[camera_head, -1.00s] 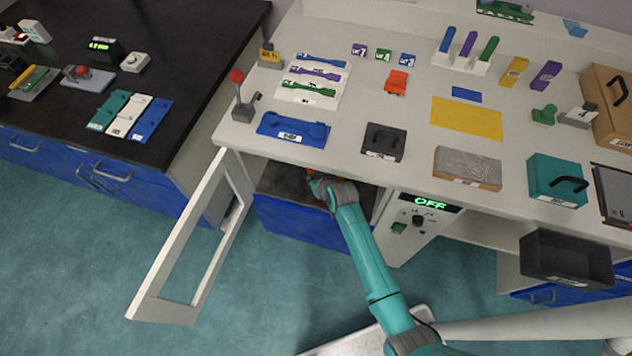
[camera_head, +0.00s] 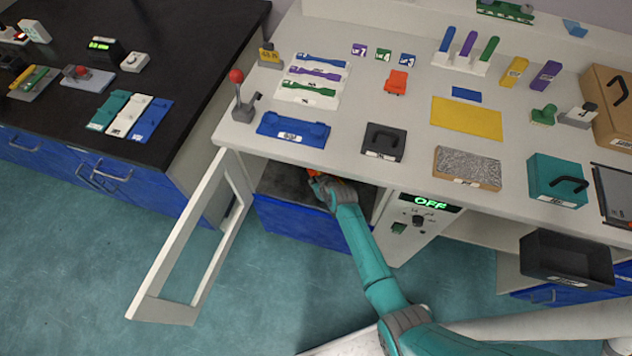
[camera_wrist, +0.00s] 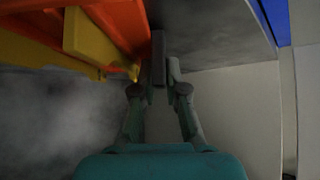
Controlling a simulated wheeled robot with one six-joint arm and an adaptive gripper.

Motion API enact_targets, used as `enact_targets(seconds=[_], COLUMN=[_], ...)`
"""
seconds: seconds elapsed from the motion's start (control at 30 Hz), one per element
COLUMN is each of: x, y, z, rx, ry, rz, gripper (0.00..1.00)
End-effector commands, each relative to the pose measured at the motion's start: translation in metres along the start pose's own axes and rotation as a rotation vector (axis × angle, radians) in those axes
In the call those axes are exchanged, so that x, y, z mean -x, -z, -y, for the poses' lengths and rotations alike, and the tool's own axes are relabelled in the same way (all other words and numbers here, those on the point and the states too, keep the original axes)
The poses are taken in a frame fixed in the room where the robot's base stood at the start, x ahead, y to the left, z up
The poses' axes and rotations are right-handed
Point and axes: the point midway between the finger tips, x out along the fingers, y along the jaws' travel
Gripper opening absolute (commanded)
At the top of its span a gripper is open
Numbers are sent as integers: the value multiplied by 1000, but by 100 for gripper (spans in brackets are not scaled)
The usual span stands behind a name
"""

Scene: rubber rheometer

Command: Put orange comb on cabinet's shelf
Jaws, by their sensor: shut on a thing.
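My gripper (camera_head: 318,180) reaches into the open cabinet (camera_head: 285,183) under the bench. It is shut on the orange comb (camera_head: 313,172), of which only a small bit shows in the head view, just beyond the fingers. In the wrist view my gripper (camera_wrist: 156,62) has its fingers close together, with a large orange and yellow shape (camera_wrist: 120,22) against them at upper left. The cabinet's grey shelf surface (camera_head: 280,183) lies below. I cannot tell whether the comb touches it.
The cabinet's white-framed door (camera_head: 170,262) stands open to the left. A control panel reading OFF (camera_head: 425,203) is right of the opening.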

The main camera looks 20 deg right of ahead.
Motion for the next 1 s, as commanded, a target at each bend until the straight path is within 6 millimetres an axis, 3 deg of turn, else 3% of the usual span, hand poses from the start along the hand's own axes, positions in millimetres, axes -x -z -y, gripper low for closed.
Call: enact_targets(seconds=[0.3,0.33,0.43,0.77,1.0], x=[-2,-2,-2,-1,19], y=[0,-2,-1,-1,-2], z=[-1,0,0,0,-1], rx=[1,1,1,1,0], ry=[0,0,0,0,-1], rz=[-1,1,1,0,0], gripper=[0,14,37,37,37])
